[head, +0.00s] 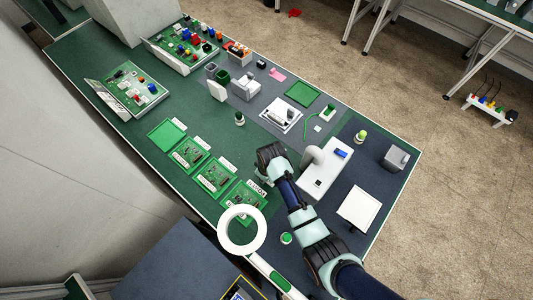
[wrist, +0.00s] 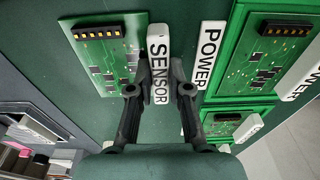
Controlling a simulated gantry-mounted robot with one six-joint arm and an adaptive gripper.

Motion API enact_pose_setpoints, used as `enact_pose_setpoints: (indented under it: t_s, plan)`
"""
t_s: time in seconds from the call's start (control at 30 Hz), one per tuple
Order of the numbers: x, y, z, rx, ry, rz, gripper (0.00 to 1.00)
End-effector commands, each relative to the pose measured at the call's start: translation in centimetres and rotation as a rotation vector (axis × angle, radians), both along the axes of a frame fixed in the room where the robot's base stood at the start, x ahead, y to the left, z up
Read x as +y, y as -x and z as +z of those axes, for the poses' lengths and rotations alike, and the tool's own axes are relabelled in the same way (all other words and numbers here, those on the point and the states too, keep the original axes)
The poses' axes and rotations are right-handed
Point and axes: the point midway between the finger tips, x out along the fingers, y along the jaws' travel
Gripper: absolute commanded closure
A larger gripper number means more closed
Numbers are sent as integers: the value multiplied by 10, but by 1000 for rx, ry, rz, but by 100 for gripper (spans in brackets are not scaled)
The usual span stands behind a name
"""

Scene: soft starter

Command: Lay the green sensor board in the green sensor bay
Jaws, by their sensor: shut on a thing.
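The green sensor board (wrist: 110,60) shows at the left in the wrist view, with a black connector on its top edge. A white upright tab marked SENSOR (wrist: 158,50) is at its right side. My gripper (wrist: 159,88) is shut on this tab, one finger on each side. In the head view my gripper (head: 268,168) is over the worktop beside the row of green bays and hides most of the board. An empty green bay (head: 166,135) lies at the upper left end of that row; its label is unreadable.
Green bays holding boards (head: 188,153) line the front of the worktop, with white labels beside them. The POWER label (wrist: 208,45) stands close to my right finger. A white ring lamp (head: 241,247) is in front, and a white fixture (head: 322,170) stands right of my gripper.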

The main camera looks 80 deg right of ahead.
Motion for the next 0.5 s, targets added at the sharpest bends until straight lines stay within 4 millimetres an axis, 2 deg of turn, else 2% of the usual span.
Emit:
enact_pose_setpoints:
  t_s: [0.17,0.27,0.5]
  plan:
    - [-1,-1,17,-2,2,0,100]
    - [-1,-1,38,-3,3,0,100]
    - [-1,-1,119,-5,6,0,100]
